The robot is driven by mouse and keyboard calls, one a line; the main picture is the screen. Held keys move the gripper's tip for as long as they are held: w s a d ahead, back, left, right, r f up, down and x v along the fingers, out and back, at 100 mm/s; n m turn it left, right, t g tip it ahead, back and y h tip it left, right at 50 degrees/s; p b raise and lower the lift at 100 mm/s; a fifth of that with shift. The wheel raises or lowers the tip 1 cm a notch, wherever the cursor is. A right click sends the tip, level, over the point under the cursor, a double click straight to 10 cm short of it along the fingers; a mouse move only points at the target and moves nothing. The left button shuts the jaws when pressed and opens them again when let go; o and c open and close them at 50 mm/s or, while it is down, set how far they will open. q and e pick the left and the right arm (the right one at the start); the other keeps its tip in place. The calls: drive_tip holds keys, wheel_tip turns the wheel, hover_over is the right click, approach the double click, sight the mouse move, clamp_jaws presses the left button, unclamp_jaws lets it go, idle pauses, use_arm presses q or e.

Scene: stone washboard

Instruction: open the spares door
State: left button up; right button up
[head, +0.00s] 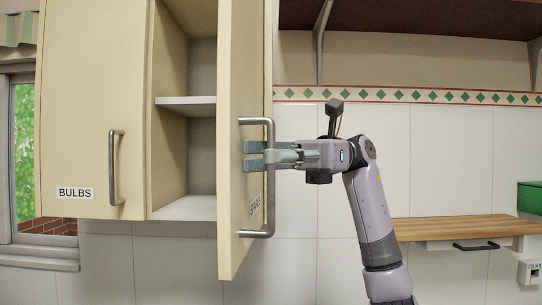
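The spares door (240,90) is the cream cabinet door with a tilted "SPARES" label near its lower edge. It stands swung well open, seen at a steep angle, with the cabinet's inside showing to its left. Its grey bar handle (271,205) is upright on the outer face. My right gripper (257,155) reaches in from the right at the handle's upper middle. Its fingers close around the bar, which they partly hide. My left gripper is not in view.
The closed bulbs door (90,90) is at the left. The open compartment shows a bare shelf (188,105) and an empty floor. At the right are a wooden counter (455,229) and a green box (530,198). A shelf (420,15) hangs above.

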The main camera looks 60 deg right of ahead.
drive_tip(key=v, duration=1.2)
idle(0.6)
